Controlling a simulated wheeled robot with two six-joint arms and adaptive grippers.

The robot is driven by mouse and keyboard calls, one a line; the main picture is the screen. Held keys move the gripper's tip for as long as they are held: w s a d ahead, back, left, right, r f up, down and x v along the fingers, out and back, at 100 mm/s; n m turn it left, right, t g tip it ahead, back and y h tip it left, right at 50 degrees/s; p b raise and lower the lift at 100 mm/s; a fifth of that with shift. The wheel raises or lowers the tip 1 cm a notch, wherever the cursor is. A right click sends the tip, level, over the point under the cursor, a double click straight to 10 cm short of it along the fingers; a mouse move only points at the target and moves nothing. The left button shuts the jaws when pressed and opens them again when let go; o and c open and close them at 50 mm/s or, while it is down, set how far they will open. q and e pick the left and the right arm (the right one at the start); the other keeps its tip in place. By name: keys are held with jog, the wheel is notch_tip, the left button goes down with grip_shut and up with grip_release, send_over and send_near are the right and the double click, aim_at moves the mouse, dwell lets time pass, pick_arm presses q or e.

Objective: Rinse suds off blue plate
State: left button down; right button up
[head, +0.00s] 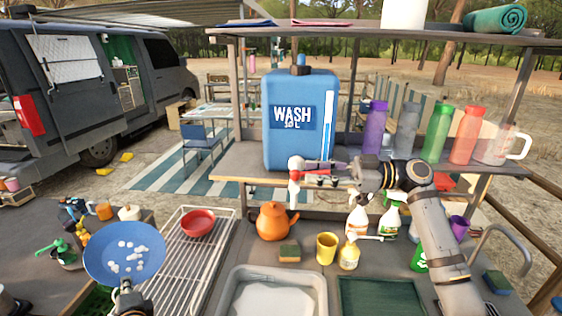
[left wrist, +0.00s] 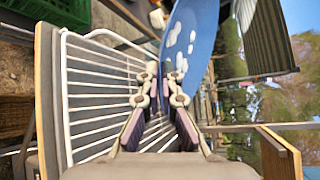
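The blue plate (head: 124,253) has several white suds patches on its face. It is tilted toward the head camera at the left, above the counter. My left gripper (head: 126,286) holds its lower rim; in the left wrist view the fingers (left wrist: 165,72) close on the plate's edge (left wrist: 190,50). The blue wash container (head: 300,118) stands on the shelf, with a small white and red tap (head: 295,177) at its lower front. My right gripper (head: 306,170) is at this tap, its fingertips close to it. Whether they grip it is too small to tell.
A wire drying rack (head: 190,262) holds a red bowl (head: 198,222). Coloured bottles (head: 437,133) line the shelf.

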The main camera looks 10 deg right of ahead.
jog(key=shift+a+r, duration=0.3)
jog(key=shift+a, duration=0.45)
jog(key=shift+s+a+p, duration=0.3)
jog(key=shift+a, duration=0.15)
jog(key=shift+w+f, duration=0.2)
jog(key=shift+w, duration=0.2)
jog(key=shift+c, duration=0.2)
jog(key=shift+s+r, duration=0.1)
grip_shut()
